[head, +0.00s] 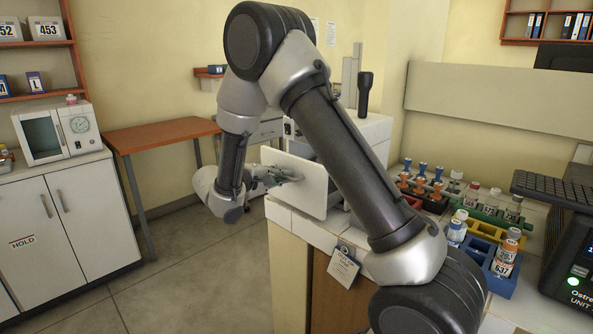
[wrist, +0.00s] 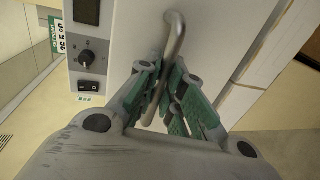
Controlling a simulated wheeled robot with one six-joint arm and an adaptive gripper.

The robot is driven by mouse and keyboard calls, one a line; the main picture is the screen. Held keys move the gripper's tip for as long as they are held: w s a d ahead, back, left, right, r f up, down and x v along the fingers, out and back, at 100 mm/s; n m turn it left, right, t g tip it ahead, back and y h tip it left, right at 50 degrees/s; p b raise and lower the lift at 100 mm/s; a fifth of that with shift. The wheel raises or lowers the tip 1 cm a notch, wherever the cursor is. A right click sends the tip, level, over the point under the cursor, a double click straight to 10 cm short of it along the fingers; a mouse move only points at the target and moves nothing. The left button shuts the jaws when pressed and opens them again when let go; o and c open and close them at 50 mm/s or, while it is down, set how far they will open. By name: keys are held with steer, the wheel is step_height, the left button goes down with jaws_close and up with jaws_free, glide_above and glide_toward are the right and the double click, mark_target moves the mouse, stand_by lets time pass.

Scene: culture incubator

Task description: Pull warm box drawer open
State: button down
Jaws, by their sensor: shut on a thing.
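The warm box drawer's white front (head: 308,184) shows in the head view at the end of the counter, partly behind my arm. In the wrist view the white front (wrist: 235,35) fills the upper middle, with a bent metal bar handle (wrist: 174,35) running down between my fingers. My gripper (head: 272,178) reaches the front from the left in the head view. In the wrist view my gripper (wrist: 163,95) is shut on the handle, its green-padded fingers on either side. I cannot tell how far the drawer stands out, since my arm hides much of the box.
A control panel (wrist: 88,55) with a knob and a switch sits left of the handle. Racks of tubes (head: 485,212) and bottles stand on the counter at right. A tag (head: 343,266) hangs on the counter's front. The floor (head: 190,270) at left is clear.

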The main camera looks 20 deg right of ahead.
steer(key=f+v, duration=0.1)
steer(key=v, duration=0.7)
steer(key=shift+s+a+f, duration=0.2)
steer(key=shift+a+f, duration=0.15)
steer(key=shift+f, duration=0.05)
steer(key=c, duration=1.5)
jaws_free()
steer(key=v, duration=1.2)
